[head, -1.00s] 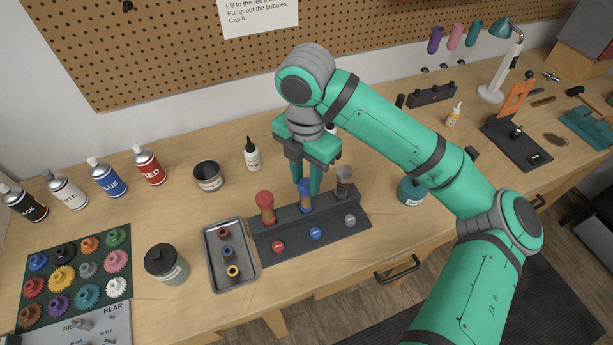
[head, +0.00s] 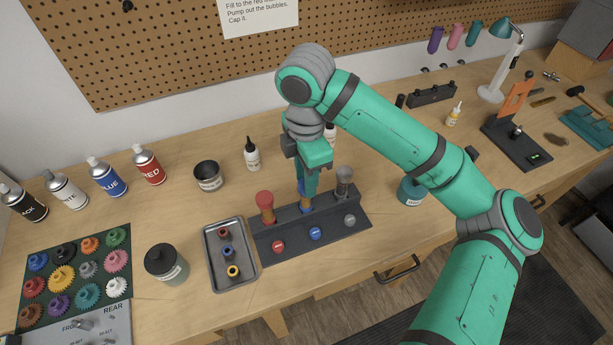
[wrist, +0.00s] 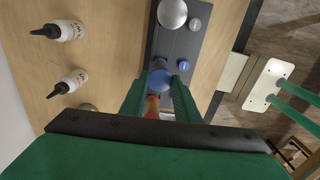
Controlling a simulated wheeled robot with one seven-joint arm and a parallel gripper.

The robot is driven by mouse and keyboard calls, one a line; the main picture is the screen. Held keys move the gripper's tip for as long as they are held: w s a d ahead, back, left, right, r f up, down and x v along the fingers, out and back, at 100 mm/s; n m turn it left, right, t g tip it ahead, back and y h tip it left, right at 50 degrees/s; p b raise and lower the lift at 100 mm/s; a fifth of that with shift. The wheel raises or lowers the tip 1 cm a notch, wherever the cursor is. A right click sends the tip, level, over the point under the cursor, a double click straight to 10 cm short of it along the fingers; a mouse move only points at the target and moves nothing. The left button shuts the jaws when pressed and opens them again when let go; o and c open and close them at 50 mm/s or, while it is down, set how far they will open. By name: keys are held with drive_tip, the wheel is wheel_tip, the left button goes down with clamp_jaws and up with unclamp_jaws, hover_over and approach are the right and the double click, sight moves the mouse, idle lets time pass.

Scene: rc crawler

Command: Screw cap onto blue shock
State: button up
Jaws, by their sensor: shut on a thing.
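The blue shock (head: 307,206) stands upright in the middle slot of a dark holder (head: 341,228), by a blue round marker (head: 316,233). My gripper (head: 309,190) points down over it, shut on the blue cap at the shock's top. In the wrist view the round blue cap (wrist: 159,80) sits between the two green fingertips (wrist: 160,84). The cap is in line with the shock, but the fingers hide the joint, so I cannot tell how far it is seated.
A red-capped shock (head: 265,204) stands left in the holder, a grey-topped one (head: 344,181) right, both close to my fingers. A metal tray (head: 249,281) with small coloured rings lies left. A dropper bottle (head: 252,156) and a jar (head: 208,177) stand behind.

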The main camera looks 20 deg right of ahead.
drive_tip(key=o, duration=1.2)
drive_tip(key=shift+r, duration=0.1)
wheel_tip(320, 180, up, 11)
drive_tip(key=shift+f, duration=0.2)
drive_tip(key=shift+d, duration=0.1)
